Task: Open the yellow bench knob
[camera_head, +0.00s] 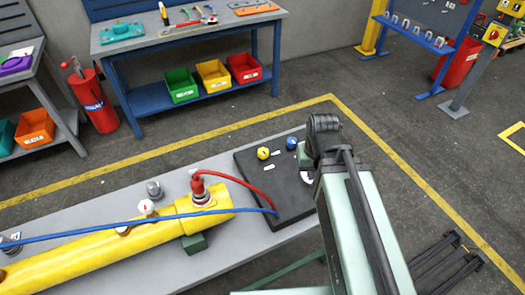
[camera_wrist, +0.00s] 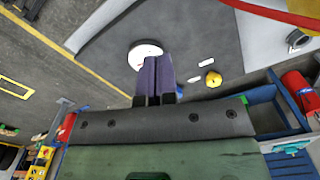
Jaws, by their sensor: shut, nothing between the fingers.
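The yellow knob (camera_head: 263,153) is a small round knob on the dark panel (camera_head: 285,205) at the end of the grey bench. It also shows in the wrist view (camera_wrist: 213,79), to the right of my fingers and apart from them. My gripper (camera_head: 307,177) is over the right part of the panel, partly hidden by my arm. In the wrist view its purple fingers (camera_wrist: 151,62) are shut together and empty, with their tips in front of a white disc (camera_wrist: 145,48). The knob's marking cannot be read.
A blue knob (camera_head: 291,143) sits close to the right of the yellow one, near my wrist. A red hose (camera_head: 240,180) and a blue hose (camera_head: 150,221) run to the panel from the left. The yellow cylinder (camera_head: 90,250) lies along the bench.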

